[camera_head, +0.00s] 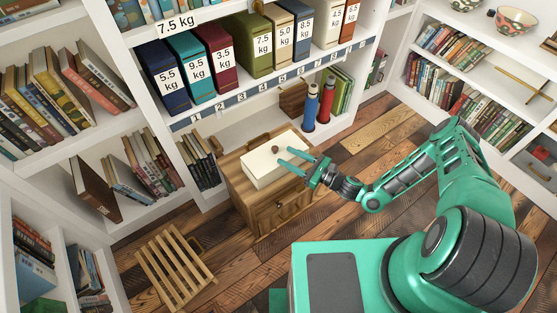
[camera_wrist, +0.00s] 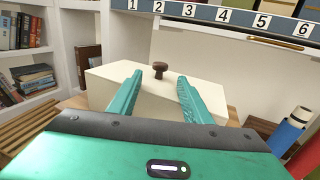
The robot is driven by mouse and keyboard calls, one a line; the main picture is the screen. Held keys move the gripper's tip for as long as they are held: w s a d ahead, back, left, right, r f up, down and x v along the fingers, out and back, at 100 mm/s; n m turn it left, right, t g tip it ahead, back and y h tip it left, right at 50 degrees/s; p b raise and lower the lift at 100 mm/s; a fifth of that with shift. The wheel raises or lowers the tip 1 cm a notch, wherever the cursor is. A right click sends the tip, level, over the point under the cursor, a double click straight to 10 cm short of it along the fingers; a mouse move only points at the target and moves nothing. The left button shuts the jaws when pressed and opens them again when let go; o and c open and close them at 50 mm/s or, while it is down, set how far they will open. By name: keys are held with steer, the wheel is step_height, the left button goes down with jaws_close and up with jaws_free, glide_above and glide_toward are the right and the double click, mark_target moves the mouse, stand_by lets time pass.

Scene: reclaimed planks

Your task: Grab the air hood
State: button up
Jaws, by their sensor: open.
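A cream box-shaped cover with a small dark brown knob on top, which looks like the air hood (camera_head: 262,170), sits on a wooden cabinet (camera_head: 272,211). In the wrist view the hood (camera_wrist: 110,89) is straight ahead, and its knob (camera_wrist: 160,69) shows just beyond and between my fingertips. My gripper (camera_head: 283,157) is open and empty, reaching in from the right over the hood's top, close to the knob. In the wrist view both teal fingers of my gripper (camera_wrist: 159,78) are spread. I cannot tell whether they touch the hood. What lies under the hood is hidden.
A blue bottle (camera_head: 310,107) and a red bottle (camera_head: 326,99) stand behind the cabinet. Above is a numbered shelf edge (camera_head: 270,83) with weight-labelled binders. A slatted wooden stool (camera_head: 170,264) stands at the lower left. Bookshelves line the walls; some plank floor is clear.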

mark_target(276, 150)
steer(key=shift+x, duration=3.2)
steer(key=shift+c, duration=0.7)
jaws_close()
